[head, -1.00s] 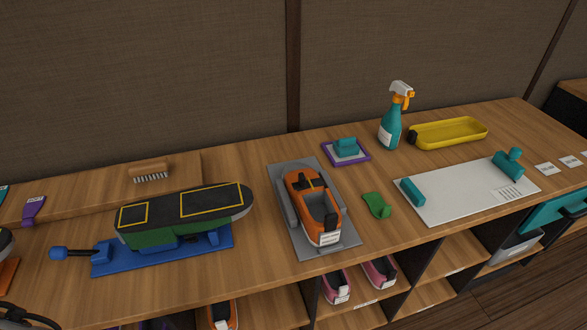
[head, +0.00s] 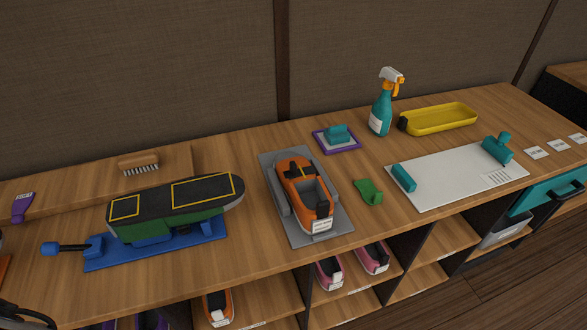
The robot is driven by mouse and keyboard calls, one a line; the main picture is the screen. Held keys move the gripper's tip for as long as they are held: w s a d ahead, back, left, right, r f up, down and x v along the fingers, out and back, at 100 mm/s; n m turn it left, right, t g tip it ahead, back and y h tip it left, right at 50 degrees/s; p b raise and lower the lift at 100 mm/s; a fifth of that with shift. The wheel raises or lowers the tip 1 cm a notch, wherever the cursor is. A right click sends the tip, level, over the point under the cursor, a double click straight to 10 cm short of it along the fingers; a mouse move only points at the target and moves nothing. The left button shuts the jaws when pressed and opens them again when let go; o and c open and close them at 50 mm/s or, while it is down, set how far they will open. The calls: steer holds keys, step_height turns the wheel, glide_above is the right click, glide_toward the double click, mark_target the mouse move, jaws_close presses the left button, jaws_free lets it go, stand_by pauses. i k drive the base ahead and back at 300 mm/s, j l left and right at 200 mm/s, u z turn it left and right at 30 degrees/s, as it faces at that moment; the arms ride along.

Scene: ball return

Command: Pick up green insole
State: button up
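The green insole (head: 369,191) is a small curved green piece lying on the wooden counter in the head view. It sits between the grey shoe stand and the white board, with bare wood around it. My gripper is not clearly seen; only a dark part shows at the bottom left corner, and I cannot tell what it is.
An orange shoe (head: 306,195) sits on a grey stand (head: 333,233) left of the insole. A white board (head: 440,172) with teal blocks lies to the right. A purple-edged pad (head: 352,149), spray bottle (head: 381,112) and yellow tray (head: 440,129) stand behind. Shelves below hold shoes.

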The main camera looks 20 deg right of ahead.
mark_target(369, 194)
steer(key=l+u, duration=0.55)
steer(key=u, duration=0.25)
steer(key=k+l+u, duration=0.1)
steer(key=l, duration=0.2)
steer(key=k+l+u, duration=0.15)
steer(key=l, duration=0.15)
steer(key=k+l+u, duration=0.1)
steer(key=l, duration=0.2)
steer(key=k+l, duration=0.2)
steer(key=l, duration=0.2)
steer(key=k+l, duration=0.15)
steer(key=l, duration=0.2)
steer(key=k+l, duration=0.2)
steer(key=l, duration=0.2)
